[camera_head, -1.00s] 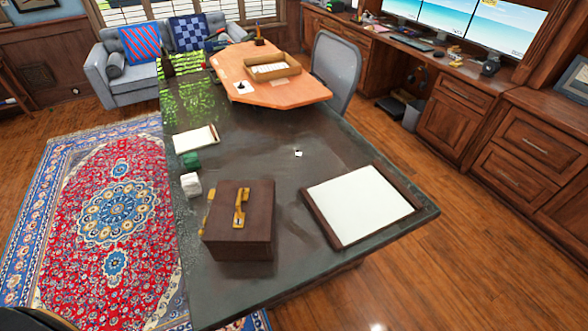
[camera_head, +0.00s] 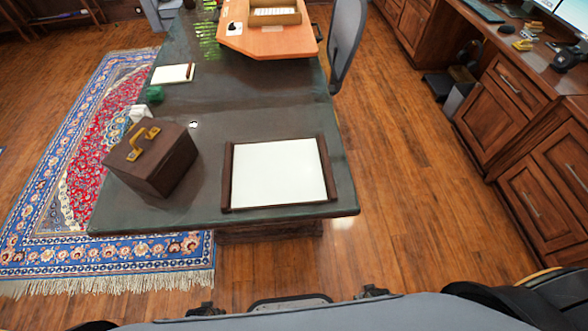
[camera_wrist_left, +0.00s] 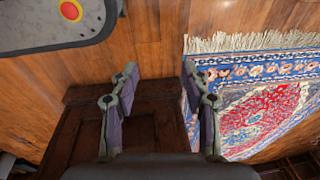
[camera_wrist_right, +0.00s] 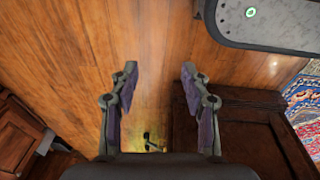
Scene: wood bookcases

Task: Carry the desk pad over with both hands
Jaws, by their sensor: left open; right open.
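The desk pad (camera_head: 278,172) is a white sheet with dark brown side bars. It lies flat on the near right part of the dark desk top (camera_head: 215,190), close to the front edge. My left gripper (camera_wrist_left: 160,85) is open and empty in the left wrist view, with brown wood panelling and the rug beyond its fingers. My right gripper (camera_wrist_right: 158,85) is open and empty in the right wrist view, over wood floor and beside a dark wood panel. Neither gripper touches the pad, and neither shows clearly in the head view.
A brown box with a brass handle (camera_head: 152,160) stands left of the pad. A notepad (camera_head: 172,74), a green block (camera_head: 154,94) and a white block (camera_head: 140,113) lie behind it. A grey chair (camera_head: 345,40) stands at the far right. Floor (camera_head: 410,170) right of the desk is clear.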

